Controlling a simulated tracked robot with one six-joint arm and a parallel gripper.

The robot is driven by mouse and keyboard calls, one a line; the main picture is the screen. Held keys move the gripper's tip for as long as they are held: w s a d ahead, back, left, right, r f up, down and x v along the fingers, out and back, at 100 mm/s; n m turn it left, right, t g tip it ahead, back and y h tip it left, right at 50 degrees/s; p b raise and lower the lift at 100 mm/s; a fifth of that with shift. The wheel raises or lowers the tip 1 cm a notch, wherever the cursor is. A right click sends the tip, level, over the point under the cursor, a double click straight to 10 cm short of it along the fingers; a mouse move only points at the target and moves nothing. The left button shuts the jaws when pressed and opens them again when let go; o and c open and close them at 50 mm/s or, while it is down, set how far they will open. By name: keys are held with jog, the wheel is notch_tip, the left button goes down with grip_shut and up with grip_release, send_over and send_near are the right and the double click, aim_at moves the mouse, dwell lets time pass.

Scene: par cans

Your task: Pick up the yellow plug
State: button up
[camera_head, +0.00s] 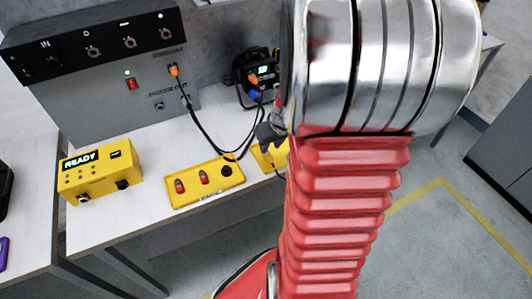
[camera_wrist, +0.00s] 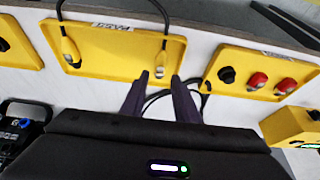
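In the wrist view a yellow plug (camera_wrist: 69,46) on a black cable stands at the left part of a yellow panel (camera_wrist: 112,62). The cable arcs out of the picture top. A second cable end with a metal tip (camera_wrist: 161,66) is at the panel's right side. My gripper (camera_wrist: 159,76) is open, its two dark fingers on either side of that right end, slightly short of it in the picture. I cannot tell whether they touch it. In the head view my gripper (camera_head: 270,133) is small and dark beside my arm, which hides most of this panel (camera_head: 268,156).
Another yellow panel (camera_head: 205,182) with red switches and a yellow READY box (camera_head: 101,172) stand on the white bench (camera_head: 140,218). A grey power box (camera_head: 118,88) and a black device (camera_head: 262,75) are behind, linked by black cables with orange plugs (camera_head: 174,70).

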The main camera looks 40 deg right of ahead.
aim_at(268, 153)
jog(key=shift+f, duration=0.15)
jog(key=shift+x, duration=2.55)
jog(key=shift+c, duration=0.7)
grip_shut()
